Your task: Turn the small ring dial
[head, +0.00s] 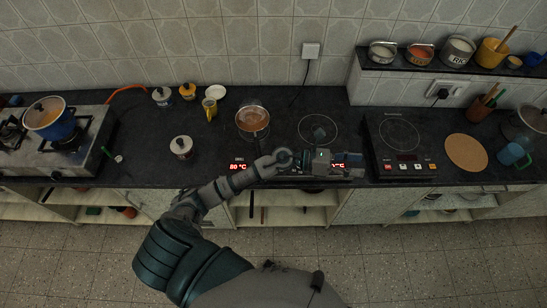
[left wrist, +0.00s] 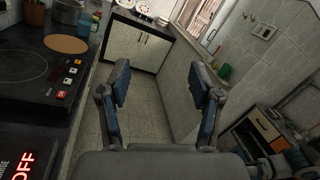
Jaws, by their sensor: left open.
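No ring dial can be made out. My left arm and gripper cover part of the front edge of the built-in middle hob (head: 290,112), where a dial may be hidden. That hob has a ring outline (head: 318,130) on its right, and red displays glow along its front. One display (left wrist: 20,165) reads OFF in the left wrist view. My left gripper (head: 350,172) is over the hob's front edge, pointing right. In the left wrist view the gripper (left wrist: 168,92) has its two fingers wide apart with nothing between them. My right gripper is not in view.
A pan (head: 253,119) of brown liquid stands on the hob's left ring. A portable cooktop (head: 400,145) with front buttons sits to the right, beside a round cork mat (head: 466,153). A lidded tin (head: 181,147) stands left of the hob. Open floor (head: 420,265) lies in front.

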